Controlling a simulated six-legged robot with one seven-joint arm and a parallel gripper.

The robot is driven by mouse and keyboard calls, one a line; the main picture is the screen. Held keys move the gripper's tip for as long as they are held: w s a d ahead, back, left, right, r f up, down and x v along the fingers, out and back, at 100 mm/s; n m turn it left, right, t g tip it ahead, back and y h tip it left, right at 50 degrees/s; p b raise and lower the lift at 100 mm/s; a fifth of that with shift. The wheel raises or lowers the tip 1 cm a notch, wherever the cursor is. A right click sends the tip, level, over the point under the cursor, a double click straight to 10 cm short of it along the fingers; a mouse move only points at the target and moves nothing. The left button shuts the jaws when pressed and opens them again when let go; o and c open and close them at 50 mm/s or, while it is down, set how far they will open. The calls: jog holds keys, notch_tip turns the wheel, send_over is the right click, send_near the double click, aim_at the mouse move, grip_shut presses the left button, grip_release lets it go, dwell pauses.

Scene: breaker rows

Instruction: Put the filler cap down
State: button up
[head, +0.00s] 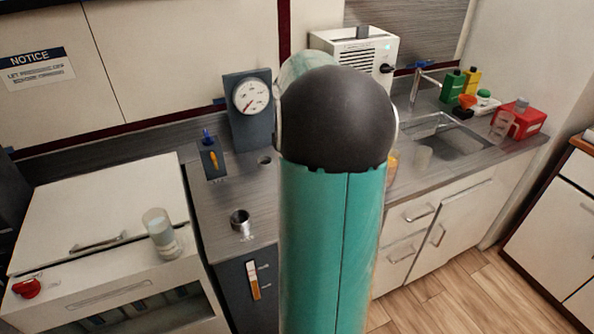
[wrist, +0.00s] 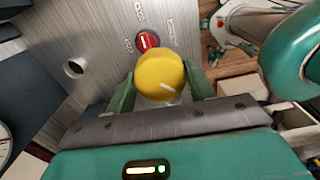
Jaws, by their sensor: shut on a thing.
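The filler cap, which I take to be the round yellow piece with a white mark (wrist: 160,72), is in the wrist view. It sits between the two green fingers of my gripper (wrist: 161,82), which is shut on it. Below the cap a pale part shows; I cannot tell whether the cap touches anything there. A red round fitting (wrist: 147,41) with small lettering around it lies on the grey surface just beyond the cap. In the head view my arm hides the gripper and the cap.
A dark round hole (wrist: 73,67) is left of the cap on the grey surface. In the head view, the counter holds a gauge (head: 252,97), a metal cup-like fitting (head: 240,222) and a panel with blue and orange levers (head: 212,157). A sink (head: 450,137) with bottles is at right.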

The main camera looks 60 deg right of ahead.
jog(key=w+d+f, duration=0.8)
jog(key=shift+w+d+f, duration=0.2)
jog(key=shift+d+f, duration=0.15)
jog(key=shift+f, duration=0.05)
jog(key=shift+d+f, duration=0.15)
jog(key=shift+f, duration=0.1)
jog(key=shift+w+f, duration=0.15)
jog(key=shift+f, duration=1.45)
jog(key=shift+f, duration=0.1)
jog(key=o, duration=0.9)
jog(key=shift+d, duration=0.1)
